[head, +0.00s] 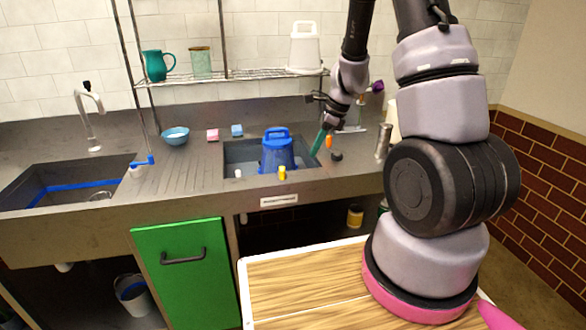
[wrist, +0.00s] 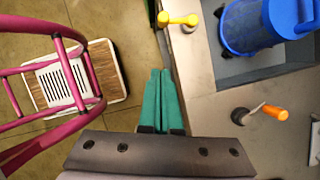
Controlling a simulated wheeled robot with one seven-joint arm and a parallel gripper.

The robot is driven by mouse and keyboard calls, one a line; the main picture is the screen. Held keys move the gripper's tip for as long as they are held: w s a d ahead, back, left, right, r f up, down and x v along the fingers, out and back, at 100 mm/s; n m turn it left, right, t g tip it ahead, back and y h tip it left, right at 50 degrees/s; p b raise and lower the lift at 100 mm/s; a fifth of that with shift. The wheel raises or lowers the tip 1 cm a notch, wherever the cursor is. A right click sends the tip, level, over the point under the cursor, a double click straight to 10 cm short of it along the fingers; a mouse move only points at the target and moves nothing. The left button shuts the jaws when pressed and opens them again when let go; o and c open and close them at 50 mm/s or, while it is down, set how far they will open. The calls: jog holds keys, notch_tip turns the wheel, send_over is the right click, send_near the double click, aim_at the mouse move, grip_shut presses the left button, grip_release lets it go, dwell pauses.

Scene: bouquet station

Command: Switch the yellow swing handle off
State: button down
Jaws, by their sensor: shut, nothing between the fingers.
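The yellow swing handle (head: 282,173) is on the counter's front edge, in front of the blue bucket. In the wrist view the yellow handle (wrist: 178,20) lies roughly sideways, its knob at the left end and a rounder end at the right. My gripper (head: 317,143) has teal fingers pressed together with nothing between them. In the head view it hangs over the counter, right of the yellow handle. In the wrist view the fingertips (wrist: 160,72) point towards the yellow handle, with a gap between in the picture.
A blue bucket (head: 277,152) stands in the right sink. An orange handle (wrist: 270,112) with a dark round base is on the counter to the right. A blue handle (head: 143,162) is by the left sink. A metal cylinder (head: 383,142) stands farther right.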

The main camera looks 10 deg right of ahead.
aim_at(282, 170)
jog(key=w+a+f, duration=0.2)
jog(key=a+f, duration=0.4)
jog(key=f, duration=0.1)
jog(key=shift+w+a, duration=0.15)
jog(key=shift+a, duration=0.05)
jog(key=shift+f, duration=0.1)
